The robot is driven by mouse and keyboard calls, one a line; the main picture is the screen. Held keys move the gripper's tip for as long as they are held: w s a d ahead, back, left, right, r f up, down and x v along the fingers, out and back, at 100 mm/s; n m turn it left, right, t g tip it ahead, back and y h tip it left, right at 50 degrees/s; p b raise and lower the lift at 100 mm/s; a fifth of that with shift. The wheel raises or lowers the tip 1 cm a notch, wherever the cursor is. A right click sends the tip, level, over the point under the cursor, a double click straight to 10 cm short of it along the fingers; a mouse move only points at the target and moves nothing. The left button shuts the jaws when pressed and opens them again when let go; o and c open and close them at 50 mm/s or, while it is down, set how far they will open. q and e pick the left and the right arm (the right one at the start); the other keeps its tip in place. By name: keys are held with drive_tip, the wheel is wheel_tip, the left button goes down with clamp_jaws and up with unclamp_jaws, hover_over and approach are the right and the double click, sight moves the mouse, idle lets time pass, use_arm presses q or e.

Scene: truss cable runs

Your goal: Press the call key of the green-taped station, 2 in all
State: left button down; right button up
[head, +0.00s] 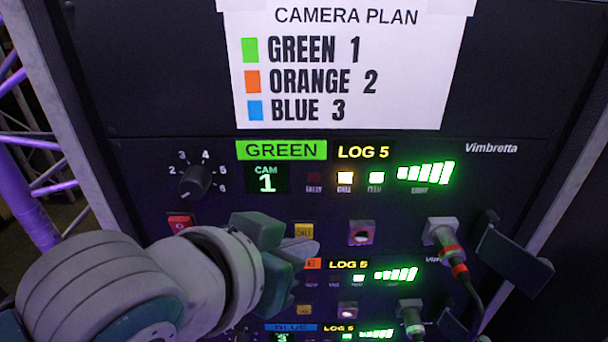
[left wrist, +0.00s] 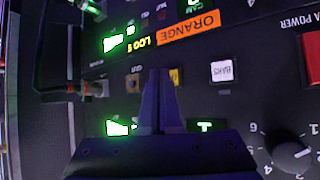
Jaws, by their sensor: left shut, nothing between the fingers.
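The green-taped station has a green label (head: 281,150) marked GREEN and a display (head: 267,179) reading CAM 1. Its yellow call key (head: 303,230) shows just above my left gripper (head: 314,248) in the head view. In the left wrist view the same key (left wrist: 176,78) is partly hidden behind my left gripper (left wrist: 161,72). The fingers are shut and empty, with tips close by the key. I cannot tell whether they touch it. The station's amber lamp (head: 345,178) is lit, as is the green lamp (head: 376,178). My right gripper is out of view.
A camera plan sheet (head: 345,60) hangs above. Below are the orange station's label (left wrist: 188,27) and the blue station's label (head: 291,327). A white BARS key (left wrist: 221,72), red power switch (head: 180,222) and knob (head: 195,181) are nearby. A plugged cable (head: 452,255) and dark handle (head: 513,260) stick out right.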

use_arm(q)
drive_tip(key=shift+s, duration=0.35)
drive_tip(key=s+p, duration=0.3)
drive_tip(key=s, duration=0.2)
idle(0.3)
idle(2.4)
